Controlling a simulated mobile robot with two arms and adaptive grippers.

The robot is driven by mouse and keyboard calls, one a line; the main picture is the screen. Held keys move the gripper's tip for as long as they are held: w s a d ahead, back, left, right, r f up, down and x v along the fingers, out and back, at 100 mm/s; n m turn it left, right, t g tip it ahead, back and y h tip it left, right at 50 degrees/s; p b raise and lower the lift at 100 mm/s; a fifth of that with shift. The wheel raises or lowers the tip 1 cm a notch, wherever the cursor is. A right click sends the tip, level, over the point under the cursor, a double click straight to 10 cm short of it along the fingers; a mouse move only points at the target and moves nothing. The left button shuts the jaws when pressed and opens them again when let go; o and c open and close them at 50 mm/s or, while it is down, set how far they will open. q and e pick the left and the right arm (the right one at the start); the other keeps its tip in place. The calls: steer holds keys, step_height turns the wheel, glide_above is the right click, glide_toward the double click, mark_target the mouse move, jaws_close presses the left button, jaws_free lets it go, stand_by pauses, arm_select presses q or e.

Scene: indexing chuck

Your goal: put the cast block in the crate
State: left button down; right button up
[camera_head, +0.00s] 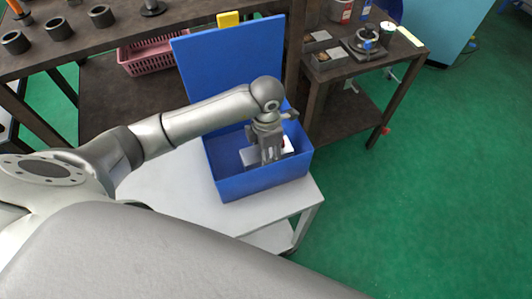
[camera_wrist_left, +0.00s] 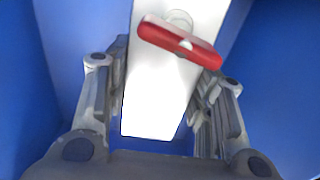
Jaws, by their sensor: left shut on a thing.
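The blue crate (camera_head: 262,185) stands on a pale table with its lid (camera_head: 225,60) raised at the back. My left gripper (camera_head: 268,158) reaches down inside the crate, between its walls. It is shut on a pale block, which I take to be the cast block (camera_head: 250,156); its ends show on either side of the fingers. In the left wrist view the block (camera_wrist_left: 158,95) lies between the fingers (camera_wrist_left: 165,75), with a red piece (camera_wrist_left: 180,42) across its upper part. Whether the block touches the crate floor is hidden. My right gripper is not in view.
A dark bench (camera_head: 130,38) with several dark rings runs along the back left, with a pink basket (camera_head: 150,57) below. A dark side table (camera_head: 345,75) at upper right holds a chuck (camera_head: 365,42) and small blocks. Green floor on the right is clear.

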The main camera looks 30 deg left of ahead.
arm_select(q)
step_height(320, 180, down, 2)
steer(key=shift+f, duration=0.25)
steer(key=c, duration=1.1)
jaws_free()
steer(key=o, duration=0.4)
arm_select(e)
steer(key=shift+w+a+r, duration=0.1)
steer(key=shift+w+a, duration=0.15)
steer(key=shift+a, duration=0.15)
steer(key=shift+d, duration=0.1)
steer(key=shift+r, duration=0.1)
